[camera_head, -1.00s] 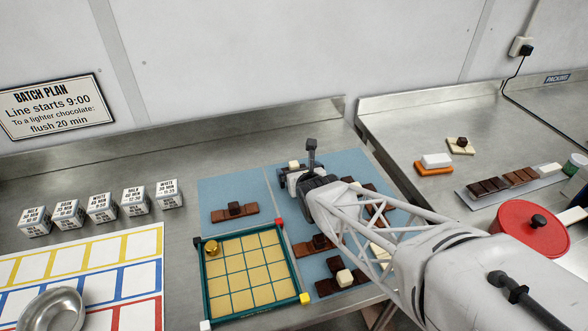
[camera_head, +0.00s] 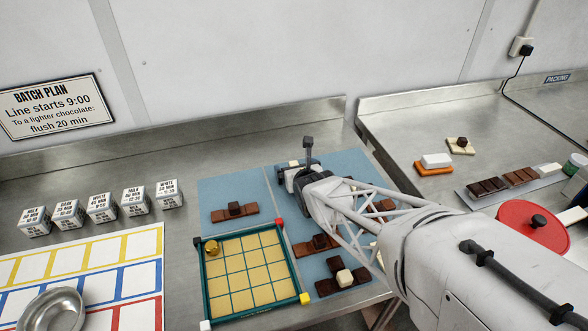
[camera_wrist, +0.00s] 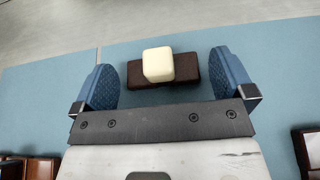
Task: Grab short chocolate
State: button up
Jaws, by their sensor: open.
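My gripper (camera_wrist: 165,85) is open in the wrist view, its blue fingers on either side of a dark chocolate bar (camera_wrist: 185,72) with a cream block (camera_wrist: 158,64) on top. The fingers look apart from both. In the head view, my gripper (camera_head: 292,177) is over the far part of the blue mat, where the cream block (camera_head: 293,163) just shows; the bar under it is mostly hidden. Other chocolates on the mat are a brown bar with a dark block (camera_head: 236,209), another such pair (camera_head: 318,243), and a dark bar with a cream block (camera_head: 344,277). Some are behind my arm.
A green-framed grid tray (camera_head: 204,285) stands left of the mat's front, with a gold piece (camera_head: 211,248) at its corner. Several labelled cubes (camera_head: 101,208) stand at left, near a metal bowl (camera_head: 52,309). The right bench holds more chocolates and a red lid (camera_head: 530,228).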

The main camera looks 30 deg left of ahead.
jog(key=c, duration=0.8)
jog(key=shift+r, duration=0.1)
jog(key=shift+r, duration=4.9)
